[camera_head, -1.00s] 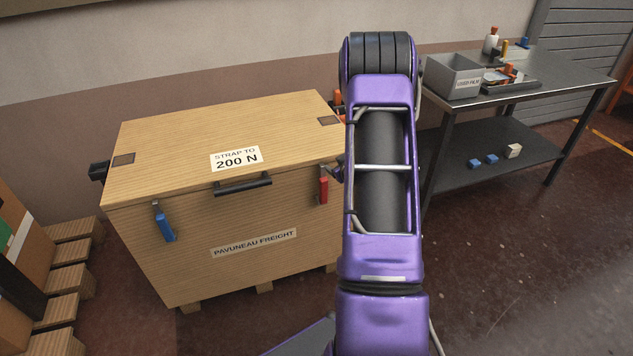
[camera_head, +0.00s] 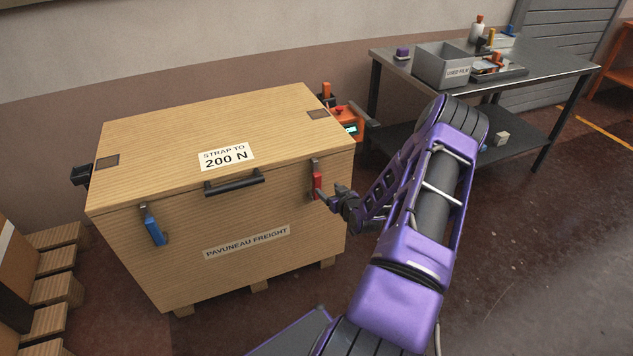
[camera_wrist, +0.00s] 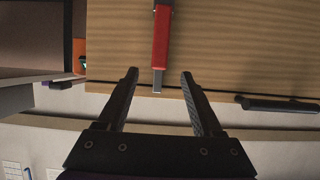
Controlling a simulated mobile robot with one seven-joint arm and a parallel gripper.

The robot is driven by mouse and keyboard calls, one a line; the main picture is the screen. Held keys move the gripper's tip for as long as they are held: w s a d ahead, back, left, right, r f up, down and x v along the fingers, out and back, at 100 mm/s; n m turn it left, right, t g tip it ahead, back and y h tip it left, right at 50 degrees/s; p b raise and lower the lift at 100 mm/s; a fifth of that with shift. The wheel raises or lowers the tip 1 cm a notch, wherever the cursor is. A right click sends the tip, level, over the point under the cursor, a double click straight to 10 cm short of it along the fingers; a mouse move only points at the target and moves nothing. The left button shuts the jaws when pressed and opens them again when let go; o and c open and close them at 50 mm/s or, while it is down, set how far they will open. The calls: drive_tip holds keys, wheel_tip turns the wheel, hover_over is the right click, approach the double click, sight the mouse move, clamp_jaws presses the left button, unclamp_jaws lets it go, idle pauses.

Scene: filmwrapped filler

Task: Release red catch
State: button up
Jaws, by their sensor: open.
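The red catch (camera_head: 317,184) is on the front of the wooden crate (camera_head: 170,265), near its right end below the lid. A blue catch (camera_head: 154,227) is on the same face at the left. My gripper (camera_head: 334,194) is just right of the red catch in the head view. In the wrist view the red catch (camera_wrist: 161,40) hangs ahead, and its grey metal end lies between and beyond the fingertips.
The lid has a black handle (camera_head: 234,183) at its front edge. An orange tool (camera_head: 347,120) is behind the crate's right end. A metal table (camera_head: 545,68) with a grey bin (camera_head: 440,66) stands at the back right. Stacked pallets (camera_head: 45,290) are at the left.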

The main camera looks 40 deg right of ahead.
sight(319, 181)
drive_tip(key=b+x, duration=0.1)
drive_tip(key=x, duration=1)
drive_tip(key=shift+w, duration=0.15)
clamp_jaws()
drive_tip(key=shift+d, duration=0.1)
idle(0.9)
